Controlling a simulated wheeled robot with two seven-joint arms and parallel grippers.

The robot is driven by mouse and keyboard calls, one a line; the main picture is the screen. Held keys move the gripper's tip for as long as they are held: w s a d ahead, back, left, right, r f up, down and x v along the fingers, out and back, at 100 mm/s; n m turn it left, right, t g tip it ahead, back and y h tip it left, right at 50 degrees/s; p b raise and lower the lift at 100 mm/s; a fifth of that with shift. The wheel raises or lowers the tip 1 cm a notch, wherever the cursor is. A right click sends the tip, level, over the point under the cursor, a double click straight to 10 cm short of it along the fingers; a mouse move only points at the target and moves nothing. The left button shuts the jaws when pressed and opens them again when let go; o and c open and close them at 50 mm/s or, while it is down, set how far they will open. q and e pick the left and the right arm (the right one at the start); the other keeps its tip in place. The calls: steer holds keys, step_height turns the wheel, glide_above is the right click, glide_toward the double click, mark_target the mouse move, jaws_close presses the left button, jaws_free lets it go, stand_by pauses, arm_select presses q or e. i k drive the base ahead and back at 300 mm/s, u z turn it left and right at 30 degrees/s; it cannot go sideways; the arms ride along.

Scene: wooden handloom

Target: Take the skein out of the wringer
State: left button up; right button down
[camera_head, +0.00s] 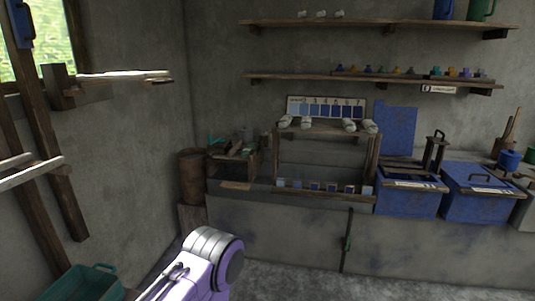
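No skein can be clearly made out in a wringer. A dark upright frame with a top handle (436,150) stands at the back of the left blue vat; it may be the wringer, but it is too small to tell. Several pale rolled bundles, perhaps skeins, lie on top of a wooden rack; one white bundle (350,125) is near its right end. A purple and grey link of my arm shows at the bottom, well short of the counter. Neither gripper can be made out.
Two blue vats (409,203) (483,207) stand along the concrete counter (290,225). Wall shelves (380,24) (300,77) hang above. A green tub (85,284) is on the floor at lower left, and wooden beams stand at left. The floor before the counter looks clear.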

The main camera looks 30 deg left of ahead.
mark_target(252, 145)
steer(key=u, duration=0.7)
steer(key=i, duration=0.65)
steer(key=u, duration=0.9)
steer(key=i, duration=1)
steer(key=z, duration=0.7)
steer(key=i, duration=0.65)
steer(key=z, duration=0.65)
